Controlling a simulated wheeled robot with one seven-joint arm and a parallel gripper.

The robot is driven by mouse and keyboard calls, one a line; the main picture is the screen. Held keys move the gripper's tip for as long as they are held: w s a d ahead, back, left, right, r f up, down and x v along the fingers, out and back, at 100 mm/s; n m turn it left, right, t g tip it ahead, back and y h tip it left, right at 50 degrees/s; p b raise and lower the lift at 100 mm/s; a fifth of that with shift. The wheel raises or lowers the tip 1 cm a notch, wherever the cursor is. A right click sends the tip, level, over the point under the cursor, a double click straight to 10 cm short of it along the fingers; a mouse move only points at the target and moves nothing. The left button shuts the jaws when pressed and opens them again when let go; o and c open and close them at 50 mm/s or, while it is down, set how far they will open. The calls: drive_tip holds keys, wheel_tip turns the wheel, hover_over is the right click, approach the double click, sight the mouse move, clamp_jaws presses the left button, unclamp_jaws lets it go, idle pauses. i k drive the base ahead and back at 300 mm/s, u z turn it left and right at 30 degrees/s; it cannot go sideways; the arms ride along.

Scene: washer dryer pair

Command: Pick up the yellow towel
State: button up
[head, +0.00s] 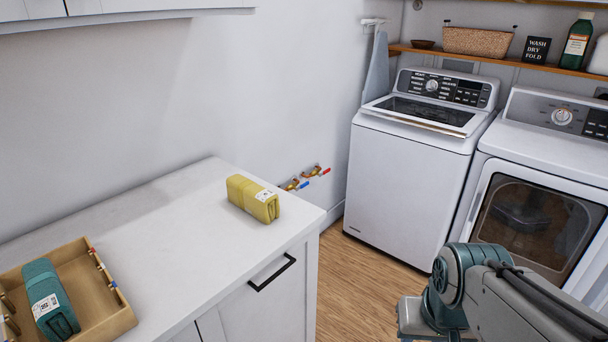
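The yellow towel (253,198) is a folded, block-shaped bundle with a white label on its top right. It lies on the white countertop (165,230), near the counter's far right corner. My arm shows at the lower right, over the floor and in front of the dryer, well apart from the towel. My gripper is not in view.
A wooden tray (112,322) with a teal towel (48,298) in it sits at the counter's left front. A drawer with a black handle (272,273) is below the towel. The washer (405,185) and dryer (545,200) stand at the right. Wood floor (372,282) lies between.

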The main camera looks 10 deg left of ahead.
sight(261, 203)
drive_tip(key=z, duration=0.1)
drive_tip(key=i, duration=0.7)
drive_tip(key=u, duration=0.85)
drive_tip(key=i, duration=0.7)
drive_tip(key=u, duration=0.75)
